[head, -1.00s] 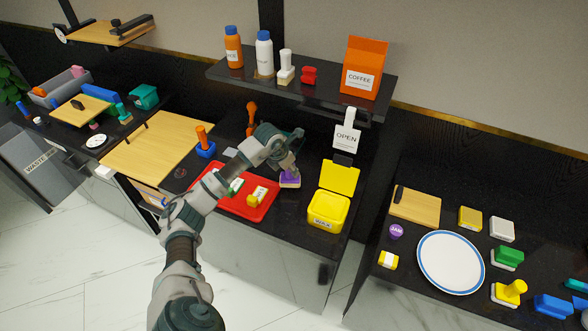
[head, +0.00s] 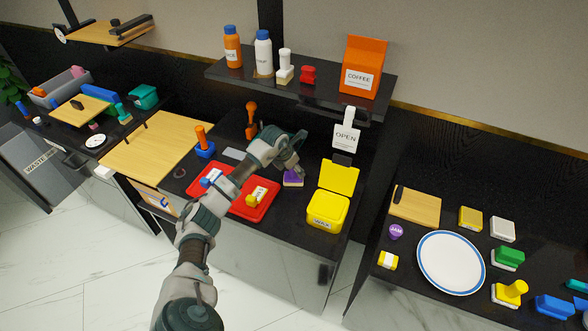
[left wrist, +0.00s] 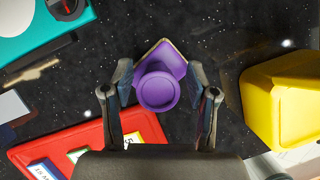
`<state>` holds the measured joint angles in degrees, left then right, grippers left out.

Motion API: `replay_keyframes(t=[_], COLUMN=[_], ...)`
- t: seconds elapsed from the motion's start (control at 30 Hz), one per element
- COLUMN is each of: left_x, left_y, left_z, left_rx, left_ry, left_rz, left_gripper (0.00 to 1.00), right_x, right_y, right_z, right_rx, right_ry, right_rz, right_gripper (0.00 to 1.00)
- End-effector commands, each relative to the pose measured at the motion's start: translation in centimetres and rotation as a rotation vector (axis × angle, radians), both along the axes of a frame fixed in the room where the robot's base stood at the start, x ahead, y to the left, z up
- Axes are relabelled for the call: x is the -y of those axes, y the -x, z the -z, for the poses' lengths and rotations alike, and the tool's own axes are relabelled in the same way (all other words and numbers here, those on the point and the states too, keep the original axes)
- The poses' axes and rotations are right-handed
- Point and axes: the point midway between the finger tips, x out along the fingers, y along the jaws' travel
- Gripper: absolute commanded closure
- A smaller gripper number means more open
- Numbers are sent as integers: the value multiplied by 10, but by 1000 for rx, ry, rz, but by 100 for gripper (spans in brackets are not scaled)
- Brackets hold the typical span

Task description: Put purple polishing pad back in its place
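The purple polishing pad (head: 292,180) sits on the black counter between the red tray and the yellow box. In the left wrist view the pad (left wrist: 158,89) shows from above, with a round purple knob over a wider base with a pale edge. My left gripper (head: 297,171) is over the pad in the head view. In the left wrist view its two fingers (left wrist: 161,78) are apart, one on each side of the knob, with narrow gaps to it. My right gripper is in neither view.
The red tray (head: 262,211) holds small stamps to the left. The yellow box (head: 326,212) stands open close on the right. A shelf (head: 330,97) with bottles and a coffee bag hangs behind. A teal object (left wrist: 45,22) shows in the left wrist view.

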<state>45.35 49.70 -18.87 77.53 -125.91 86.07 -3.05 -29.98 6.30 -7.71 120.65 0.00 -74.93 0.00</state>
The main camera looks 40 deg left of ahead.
Motion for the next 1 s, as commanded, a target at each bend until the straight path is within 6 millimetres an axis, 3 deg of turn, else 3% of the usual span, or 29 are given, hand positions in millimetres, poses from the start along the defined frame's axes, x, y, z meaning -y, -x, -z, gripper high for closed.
replay_keyframes(t=[0.27,0.7,1.0], left_x=[-2,-5,-5], left_y=[3,37,46], left_z=[-8,-92,-111], left_rx=[2,3,0], left_ry=[-1,-2,0], left_rz=[0,-1,-1], left_gripper=[42,42,42], right_x=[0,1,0], right_y=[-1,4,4], right_z=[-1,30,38], right_rx=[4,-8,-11], right_ry=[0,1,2], right_rz=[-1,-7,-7], right_gripper=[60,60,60])
